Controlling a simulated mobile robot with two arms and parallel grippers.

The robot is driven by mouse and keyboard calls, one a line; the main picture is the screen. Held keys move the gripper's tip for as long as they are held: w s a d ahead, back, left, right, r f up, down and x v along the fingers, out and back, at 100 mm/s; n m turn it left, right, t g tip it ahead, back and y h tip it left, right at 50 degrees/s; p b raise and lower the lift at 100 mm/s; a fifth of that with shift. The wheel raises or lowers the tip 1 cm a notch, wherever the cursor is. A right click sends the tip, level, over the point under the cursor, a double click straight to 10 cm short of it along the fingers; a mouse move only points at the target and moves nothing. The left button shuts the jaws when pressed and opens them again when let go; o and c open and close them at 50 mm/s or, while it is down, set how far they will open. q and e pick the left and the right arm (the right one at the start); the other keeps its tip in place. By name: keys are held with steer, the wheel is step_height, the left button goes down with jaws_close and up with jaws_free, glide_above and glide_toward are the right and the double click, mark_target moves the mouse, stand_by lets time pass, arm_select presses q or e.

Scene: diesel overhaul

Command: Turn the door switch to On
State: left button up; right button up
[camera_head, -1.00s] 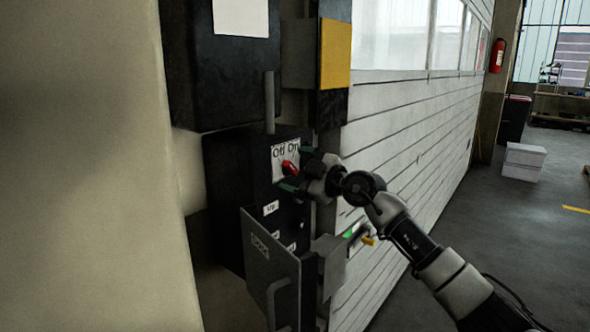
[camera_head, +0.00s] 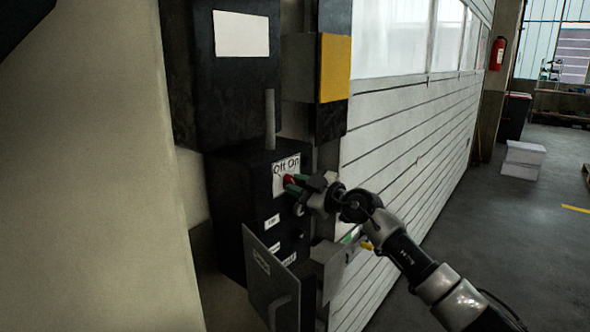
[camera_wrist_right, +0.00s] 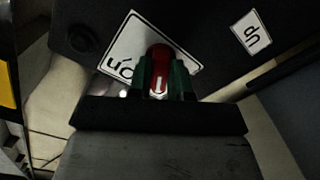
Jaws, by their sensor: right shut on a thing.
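The door switch is a red knob (camera_head: 289,180) on a white plate (camera_head: 286,164) marked Off and On, on the front of a black box (camera_head: 250,168). My right gripper (camera_head: 297,185) is shut on the red knob, with a green fingertip on each side of it. In the right wrist view the knob (camera_wrist_right: 158,70) shows between the two green fingers (camera_wrist_right: 160,78), with a white mark on its end. The exact pointing of the knob is partly hidden by the fingers. My left gripper is not in view.
Below the switch, an open grey panel (camera_head: 268,268) with a handle juts out. A grey box (camera_head: 333,262) sits beside it. A black cabinet (camera_head: 236,90) hangs above. The ribbed white door (camera_head: 410,130) is right; grey floor beyond is open.

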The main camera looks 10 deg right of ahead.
steer(key=m+p, duration=0.2)
steer(key=p, duration=0.2)
steer(key=m+p, duration=0.2)
steer(key=p, duration=0.1)
steer(key=shift+r+p, duration=0.35)
steer(key=m, duration=0.8)
steer(key=f+m, duration=0.1)
steer(key=m, duration=0.2)
steer(key=shift+w+d+m+b, duration=0.1)
steer(key=shift+d+m+b, duration=0.05)
steer(key=shift+m+b, duration=0.25)
steer(key=o, duration=1.5)
steer(key=shift+r, duration=0.15)
steer(key=v, duration=0.7)
